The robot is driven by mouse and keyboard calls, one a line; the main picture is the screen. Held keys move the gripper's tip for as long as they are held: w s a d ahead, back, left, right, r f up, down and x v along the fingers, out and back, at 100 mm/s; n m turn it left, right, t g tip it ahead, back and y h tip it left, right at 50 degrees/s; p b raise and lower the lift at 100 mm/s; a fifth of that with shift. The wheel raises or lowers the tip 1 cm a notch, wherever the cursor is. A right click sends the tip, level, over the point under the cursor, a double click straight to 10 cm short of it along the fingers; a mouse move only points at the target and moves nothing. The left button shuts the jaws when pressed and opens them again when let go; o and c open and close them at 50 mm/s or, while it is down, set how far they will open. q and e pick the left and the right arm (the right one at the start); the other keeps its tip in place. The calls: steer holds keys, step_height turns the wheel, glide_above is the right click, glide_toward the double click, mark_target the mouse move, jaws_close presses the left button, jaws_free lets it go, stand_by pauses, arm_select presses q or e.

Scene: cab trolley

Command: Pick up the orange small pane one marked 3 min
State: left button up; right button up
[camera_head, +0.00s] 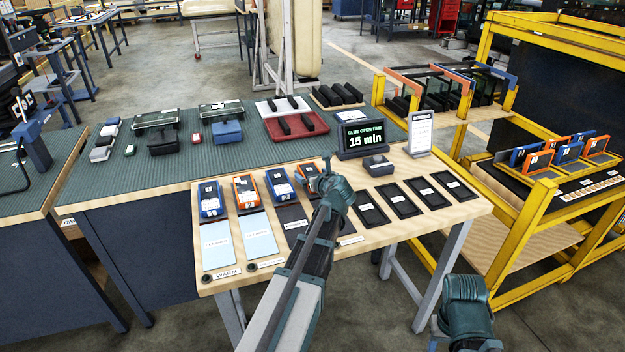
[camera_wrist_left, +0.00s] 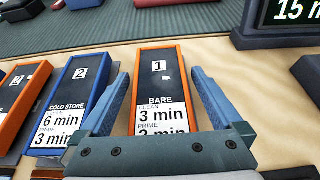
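The orange timer-like block marked 1 (camera_wrist_left: 161,85) is in the middle of the left wrist view. In the left wrist view my left gripper (camera_wrist_left: 160,75) is open, with one blue finger on each side of the block and a gap to each. I cannot tell how far down the fingers reach. My right arm shows at lower right in the head view, without its fingers.
A blue block marked 2 (camera_wrist_left: 72,100) stands close to the left finger. An orange block (camera_head: 245,189) and a blue one (camera_head: 211,200) stand farther left. A display reading 15 min (camera_head: 362,138) stands behind right. A yellow rack (camera_head: 540,205) bounds the right.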

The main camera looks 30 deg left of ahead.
arm_select(q)
steer(key=c, duration=1.4)
steer(key=shift+c, duration=0.2)
steer(key=shift+r, duration=0.15)
steer(key=shift+r+p, duration=0.6)
steer(key=shift+p, duration=0.15)
step_height(320, 180, up, 3)
steer(key=p, duration=0.2)
steer(key=shift+p, duration=0.4)
steer(key=s+d, duration=0.2)
steer(key=d, duration=0.2)
steer(key=s+d, duration=0.2)
steer(key=d, duration=0.3)
steer(key=s+d, duration=0.3)
steer(key=d, duration=0.2)
steer(key=shift+d+r+p, duration=0.2)
steer(key=shift+r+p, duration=0.05)
steer(key=shift+p, duration=0.1)
